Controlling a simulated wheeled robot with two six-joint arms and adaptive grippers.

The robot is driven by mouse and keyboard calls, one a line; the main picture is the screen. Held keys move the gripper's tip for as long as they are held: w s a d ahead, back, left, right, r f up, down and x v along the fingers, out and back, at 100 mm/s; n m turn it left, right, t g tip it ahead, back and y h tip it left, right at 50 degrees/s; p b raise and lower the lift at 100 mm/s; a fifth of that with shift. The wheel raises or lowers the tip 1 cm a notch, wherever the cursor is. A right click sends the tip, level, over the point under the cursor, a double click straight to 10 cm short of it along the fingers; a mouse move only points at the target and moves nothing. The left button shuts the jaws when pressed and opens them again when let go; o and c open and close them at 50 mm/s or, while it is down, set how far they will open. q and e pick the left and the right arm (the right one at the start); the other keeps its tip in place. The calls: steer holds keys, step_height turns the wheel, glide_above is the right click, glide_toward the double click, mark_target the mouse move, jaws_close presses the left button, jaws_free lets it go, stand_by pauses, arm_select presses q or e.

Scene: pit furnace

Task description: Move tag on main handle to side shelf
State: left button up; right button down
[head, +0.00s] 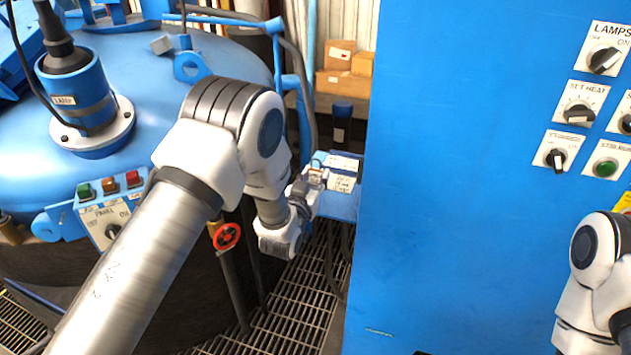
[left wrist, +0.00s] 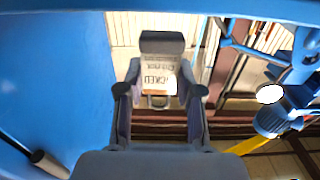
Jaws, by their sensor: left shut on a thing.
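My left gripper (head: 315,178) reaches out beside the left edge of the blue cabinet. It is shut on a small white tag, whose printed text appears upside down in the left wrist view (left wrist: 159,78), between the two dark fingers. In the head view the tag (head: 316,174) is tiny and partly covered by the gripper. Just beyond it is a small blue shelf (head: 345,207) with white labels, partly hidden by the cabinet edge. Whether the tag touches the shelf I cannot tell. I cannot make out the main handle. My right gripper is out of the picture.
The tall blue cabinet (head: 450,200) with knobs fills the right side. A large blue furnace lid (head: 150,60) stands at the left, with a red valve wheel (head: 227,236) below it. Cardboard boxes (head: 342,84) lie behind. Grating (head: 290,310) covers the floor.

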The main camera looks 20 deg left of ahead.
arm_select(q)
step_height(320, 180, down, 2)
steer(key=shift+d+f, duration=0.15)
steer(key=shift+f, duration=0.05)
steer(key=shift+f, duration=0.1)
steer(key=o, duration=0.7)
steer(key=shift+s+f, duration=0.1)
steer(key=o, duration=0.4)
